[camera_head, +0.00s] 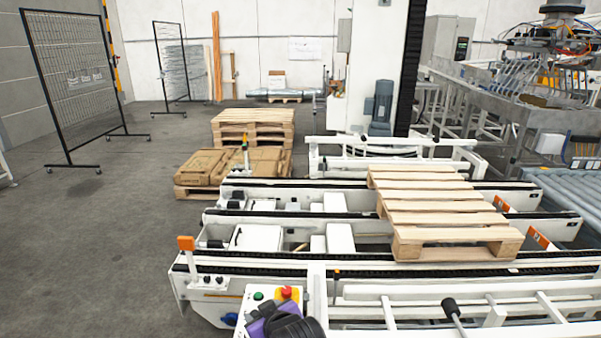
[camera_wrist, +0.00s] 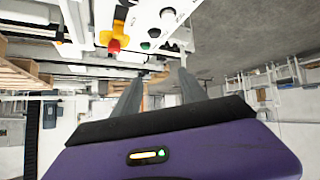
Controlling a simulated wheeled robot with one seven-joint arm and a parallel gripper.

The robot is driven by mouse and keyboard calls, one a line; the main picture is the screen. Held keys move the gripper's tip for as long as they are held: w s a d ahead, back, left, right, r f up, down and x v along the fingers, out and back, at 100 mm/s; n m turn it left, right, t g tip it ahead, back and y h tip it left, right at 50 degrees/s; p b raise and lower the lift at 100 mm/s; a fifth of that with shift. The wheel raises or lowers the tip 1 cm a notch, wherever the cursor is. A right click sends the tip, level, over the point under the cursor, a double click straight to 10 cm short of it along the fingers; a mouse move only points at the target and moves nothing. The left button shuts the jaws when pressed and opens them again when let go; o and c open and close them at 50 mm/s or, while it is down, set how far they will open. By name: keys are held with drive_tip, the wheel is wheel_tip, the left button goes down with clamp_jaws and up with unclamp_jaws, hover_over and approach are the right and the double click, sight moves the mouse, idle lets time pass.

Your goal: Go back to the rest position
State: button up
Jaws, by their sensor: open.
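My gripper (camera_head: 285,325) shows at the bottom of the head view as a purple and black body, close by a white control box. In the wrist view its two grey fingers (camera_wrist: 157,92) are spread apart with nothing between them. The control box (camera_wrist: 140,12) has a red emergency button (camera_wrist: 114,45) on a yellow base, and a green button (camera_wrist: 145,46). The red button (camera_head: 287,292) and green button (camera_head: 258,296) also show in the head view, just beyond my gripper. I cannot tell the exact gap between the fingertips and the box.
The white conveyor frame (camera_head: 215,283) spans the front, with a wooden pallet (camera_head: 440,217) on its chains. A black-knobbed lever (camera_head: 450,306) stands at the right. Stacked pallets (camera_head: 252,125) stand behind. Mesh fences (camera_head: 75,80) are at the far left. The left floor (camera_head: 90,235) is clear.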

drive_tip(key=s+d+r+m+t+h, duration=0.1)
drive_tip(key=s+d+r+m+t, duration=0.2)
drive_tip(key=s+d, duration=0.75)
drive_tip(key=s+d+r+m+t, duration=0.15)
drive_tip(key=s+d+t, duration=0.25)
drive_tip(key=s+d, duration=0.65)
drive_tip(key=s+d+r+m+h, duration=0.1)
drive_tip(key=s+d, duration=0.1)
drive_tip(key=s, duration=0.7)
drive_tip(key=s+d+r+g+h, duration=0.1)
drive_tip(key=s+d, duration=0.2)
drive_tip(key=s, duration=0.6)
drive_tip(key=s+d+r+m+h, duration=0.1)
drive_tip(key=s+d+r, duration=0.1)
drive_tip(key=s, duration=0.7)
drive_tip(key=shift+d+m+h, duration=0.35)
drive_tip(key=shift+d+h, duration=0.05)
drive_tip(key=shift+d, duration=0.15)
drive_tip(key=shift+a, duration=0.1)
